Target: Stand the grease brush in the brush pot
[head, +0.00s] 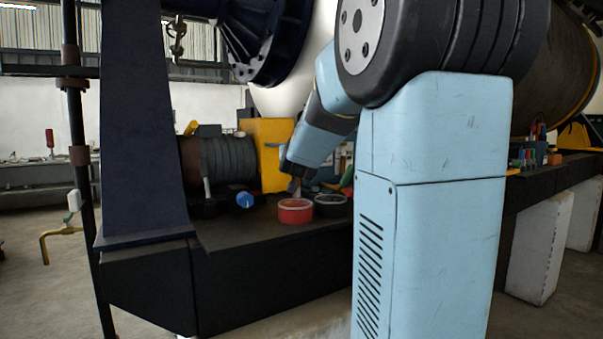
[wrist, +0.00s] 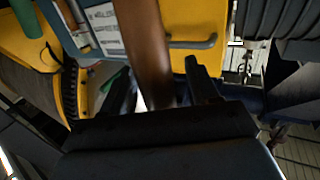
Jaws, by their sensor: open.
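My gripper (head: 298,182) is low over the bench, just above a red round pot (head: 295,213). A black round pot (head: 330,208) stands to its right. I cannot tell for sure which one is the brush pot. In the wrist view, my open gripper (wrist: 160,92) has a brown handle-like shaft (wrist: 145,45) between its fingers, probably the grease brush. Its lower end is hidden behind the gripper body. Whether it touches a finger is unclear. In the head view I cannot make out the brush clearly.
A blue round part (head: 245,200) lies left of the red pot on the dark bench (head: 270,260). A yellow block (head: 267,150) stands behind the pots. A large dark flange (head: 275,40) hangs above. The bench front is clear.

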